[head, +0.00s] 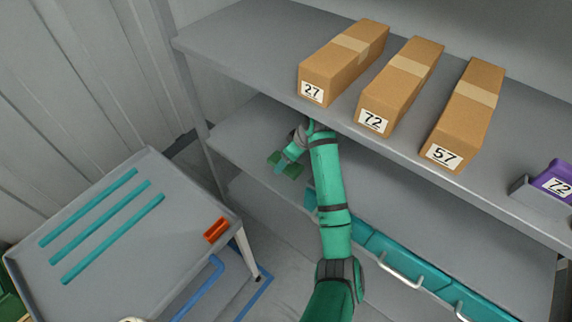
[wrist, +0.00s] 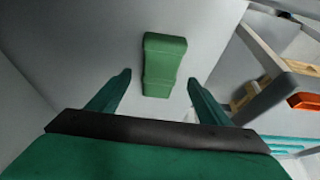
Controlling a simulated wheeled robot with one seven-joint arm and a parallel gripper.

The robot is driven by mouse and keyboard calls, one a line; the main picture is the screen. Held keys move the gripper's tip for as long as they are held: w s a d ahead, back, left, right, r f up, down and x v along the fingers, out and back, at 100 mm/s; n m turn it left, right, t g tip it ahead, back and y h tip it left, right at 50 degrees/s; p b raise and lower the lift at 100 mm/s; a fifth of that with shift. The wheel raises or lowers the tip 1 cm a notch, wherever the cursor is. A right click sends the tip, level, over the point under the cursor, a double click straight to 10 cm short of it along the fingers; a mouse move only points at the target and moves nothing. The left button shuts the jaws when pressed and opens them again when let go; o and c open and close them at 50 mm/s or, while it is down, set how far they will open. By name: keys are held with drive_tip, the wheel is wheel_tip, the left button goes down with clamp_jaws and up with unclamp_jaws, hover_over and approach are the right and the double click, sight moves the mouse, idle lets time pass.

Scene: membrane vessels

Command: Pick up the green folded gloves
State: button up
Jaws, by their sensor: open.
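The green folded gloves (wrist: 163,65) lie on a pale grey surface in the wrist view, as a narrow upright green shape with a wider top end. My gripper (wrist: 160,78) is open, with one teal finger on each side of the gloves' lower part in the picture. The gloves are not gripped, and I cannot tell how far the fingertips are from the surface. In the head view my gripper (head: 284,166) is over the middle shelf (head: 246,132), near its left end. There I cannot tell the gloves apart from the green gripper parts.
The upper shelf (head: 240,42) overhangs my arm and bears boxes marked 27 (head: 340,65), 72 (head: 402,85) and 57 (head: 466,115). A purple item (head: 553,180) stands at right. A grey table (head: 150,270) at left bears teal strips and an orange block (head: 216,230). Teal drawers (head: 405,262) sit below.

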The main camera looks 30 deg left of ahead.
drive_tip(key=shift+x, duration=1.05)
drive_tip(key=c, duration=1.1)
drive_tip(key=shift+c, duration=0.2)
drive_tip(key=shift+r, duration=0.15)
